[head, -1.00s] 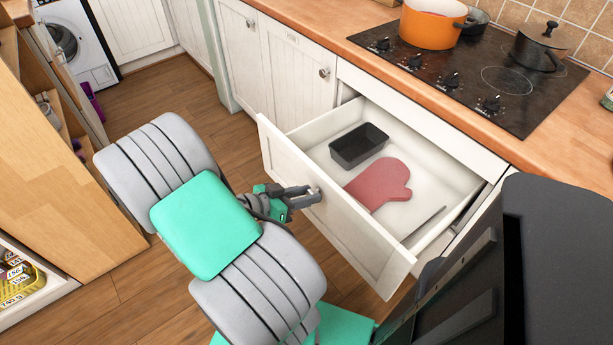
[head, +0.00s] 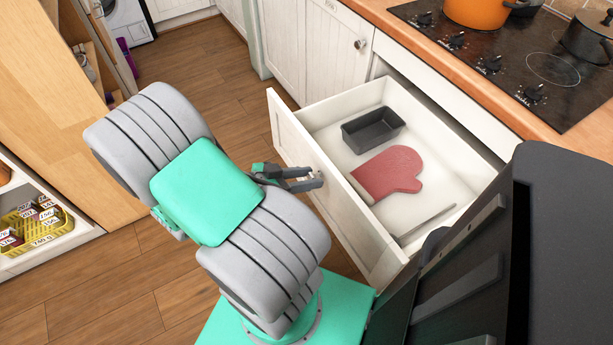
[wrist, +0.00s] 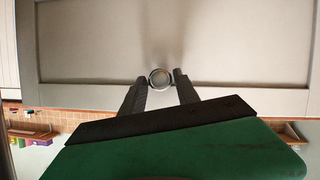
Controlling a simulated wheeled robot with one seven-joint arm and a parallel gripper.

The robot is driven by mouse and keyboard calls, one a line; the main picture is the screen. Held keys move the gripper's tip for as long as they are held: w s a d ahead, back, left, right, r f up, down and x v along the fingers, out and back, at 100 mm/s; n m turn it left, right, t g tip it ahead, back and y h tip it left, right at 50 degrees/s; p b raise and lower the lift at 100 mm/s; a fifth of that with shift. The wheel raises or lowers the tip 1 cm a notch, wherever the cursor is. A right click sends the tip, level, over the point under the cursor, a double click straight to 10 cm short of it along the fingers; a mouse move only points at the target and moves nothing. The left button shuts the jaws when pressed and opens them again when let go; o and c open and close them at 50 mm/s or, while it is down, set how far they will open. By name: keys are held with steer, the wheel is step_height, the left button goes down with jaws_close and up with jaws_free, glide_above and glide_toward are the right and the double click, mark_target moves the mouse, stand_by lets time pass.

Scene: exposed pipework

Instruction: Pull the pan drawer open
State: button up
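The pan drawer (head: 345,208) is white and stands well out from the cabinet below the hob. A black tin (head: 372,130) and a red oven mitt (head: 388,173) lie in it, with a thin grey object near its right side. My gripper (head: 318,179) is at the middle of the drawer front. In the wrist view, the round metal knob (wrist: 160,78) sits between the two dark fingers of my gripper (wrist: 160,83), which close on it from both sides. The head view shows the knob mostly hidden by the fingers.
The wooden worktop carries a black hob (head: 520,62) with an orange pot (head: 482,12) above the drawer. White cabinet doors (head: 328,45) stand to the left. A shelf with a yellow basket (head: 35,225) is at far left. Wooden floor (head: 205,65) is free between.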

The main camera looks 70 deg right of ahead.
steer(key=shift+o, duration=1.4)
steer(key=shift+w, duration=0.1)
steer(key=v, duration=0.7)
steer(key=shift+w+a+r+p, duration=0.15)
steer(key=shift+a+r+p, duration=0.15)
steer(key=shift+p, duration=0.1)
